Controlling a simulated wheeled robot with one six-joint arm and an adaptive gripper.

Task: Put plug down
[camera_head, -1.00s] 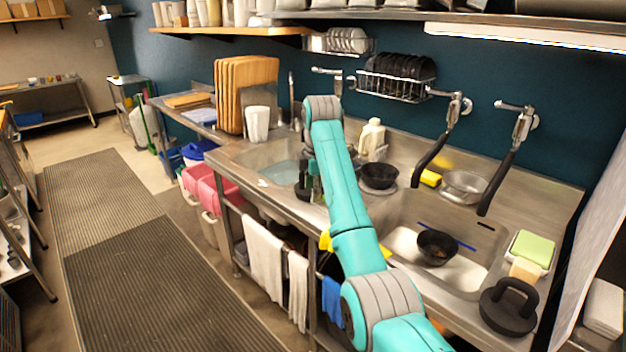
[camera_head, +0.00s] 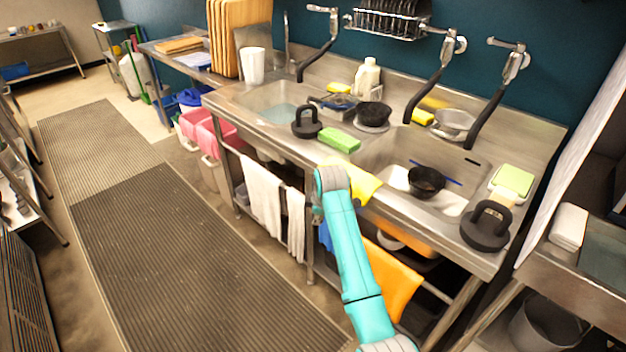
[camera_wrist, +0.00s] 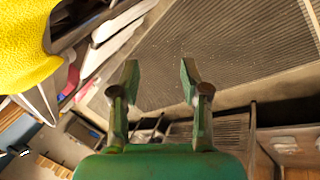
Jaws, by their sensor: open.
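A black plug with a loop handle (camera_head: 306,122) stands upright on the steel counter, at the front edge of the left basin. A second black plug (camera_head: 487,226) stands on the counter to the right of the right basin. My gripper (camera_wrist: 160,70) is open in the wrist view, with nothing between its green fingers and the ribbed floor mat beyond them. In the head view my arm ends in front of the counter's edge, apart from both plugs; the fingers are hidden there.
A yellow cloth (camera_head: 352,182) hangs at the counter edge close to my wrist; it also shows in the wrist view (camera_wrist: 28,40). A green sponge (camera_head: 340,140) lies between the basins. A black bowl (camera_head: 426,181) sits in the right basin. The floor mat (camera_head: 190,255) is clear.

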